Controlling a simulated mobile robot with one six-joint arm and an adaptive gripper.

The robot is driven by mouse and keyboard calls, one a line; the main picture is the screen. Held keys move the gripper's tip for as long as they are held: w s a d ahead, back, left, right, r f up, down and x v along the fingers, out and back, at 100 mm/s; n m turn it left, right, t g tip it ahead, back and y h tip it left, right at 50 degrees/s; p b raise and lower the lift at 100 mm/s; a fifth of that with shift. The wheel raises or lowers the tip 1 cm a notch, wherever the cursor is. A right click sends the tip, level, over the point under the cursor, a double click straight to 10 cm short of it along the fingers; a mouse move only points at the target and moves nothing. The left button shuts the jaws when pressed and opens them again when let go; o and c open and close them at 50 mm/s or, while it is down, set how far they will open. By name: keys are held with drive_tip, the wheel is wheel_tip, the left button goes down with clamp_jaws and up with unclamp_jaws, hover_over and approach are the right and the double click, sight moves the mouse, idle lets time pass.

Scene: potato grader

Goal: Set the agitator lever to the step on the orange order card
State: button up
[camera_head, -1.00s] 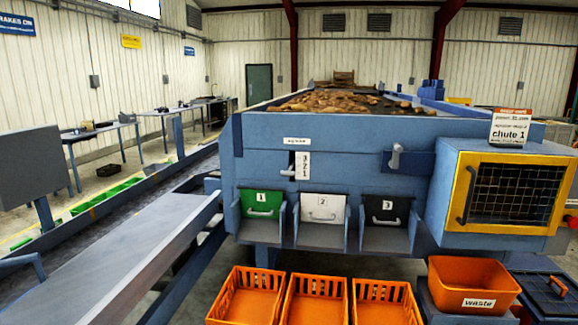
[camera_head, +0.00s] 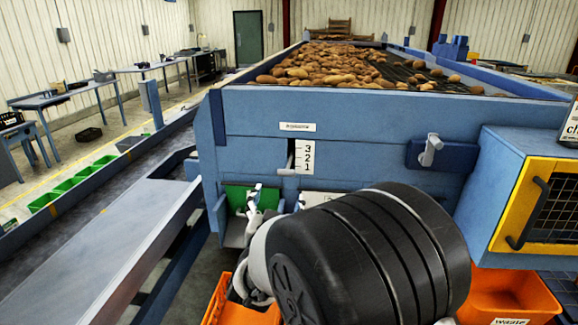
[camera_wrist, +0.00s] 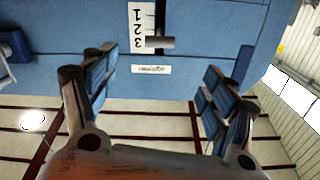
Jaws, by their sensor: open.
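The agitator lever (camera_head: 287,172) is a small grey handle in a dark vertical slot beside a white 3-2-1 scale (camera_head: 305,157) on the blue panel. In the head view it looks level with the 1. In the wrist view, which is upside down, the lever (camera_wrist: 160,42) looks near the 3, so its exact step is unclear. The order card (camera_head: 570,122) is cut off at the right edge; its step cannot be read. My gripper (camera_wrist: 155,80) is open and empty, its fingers apart on either side of the label (camera_wrist: 152,69), with the lever beyond them.
My black wrist hides much of the chute fronts below the panel. A second grey handle (camera_head: 432,150) sits on a dark blue plate to the right. A yellow-framed mesh box (camera_head: 540,205) juts out at right, above the orange waste bin (camera_head: 505,290). Potatoes (camera_head: 340,65) lie on top.

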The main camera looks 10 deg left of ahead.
sight(286, 174)
drive_tip(key=w, duration=0.5)
drive_tip(key=w+b, duration=0.1)
drive_tip(key=w, duration=1)
drive_tip(key=shift+w+d+b, duration=0.1)
drive_tip(key=shift+d+b, duration=0.25)
drive_tip(key=shift+b, duration=0.05)
drive_tip(key=shift+c, duration=0.2)
drive_tip(key=c, duration=1.7)
